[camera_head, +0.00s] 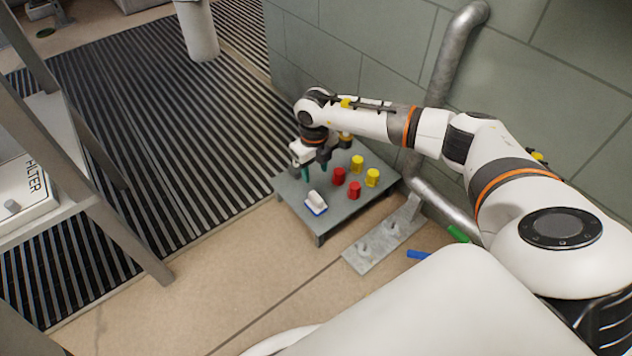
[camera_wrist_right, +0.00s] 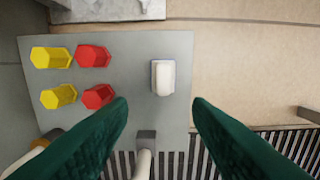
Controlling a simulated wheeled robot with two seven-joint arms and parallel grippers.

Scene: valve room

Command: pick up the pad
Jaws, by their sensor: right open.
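The pad (camera_head: 316,203) is a small white block with a blue lower edge. It lies near the front left edge of a low grey table (camera_head: 318,224). In the right wrist view the pad (camera_wrist_right: 163,77) shows whole, ahead of and between the green fingertips. My right gripper (camera_head: 314,170) is open and empty. It points down above the table, behind the pad in the head view and apart from it. My left gripper is in neither view.
Two red pieces (camera_head: 339,176) and two yellow pieces (camera_head: 372,177) stand on the table to the right of the pad. A grey wall and a metal pipe (camera_head: 447,62) border the table's far and right sides. A slatted floor grating (camera_head: 170,130) lies left of it.

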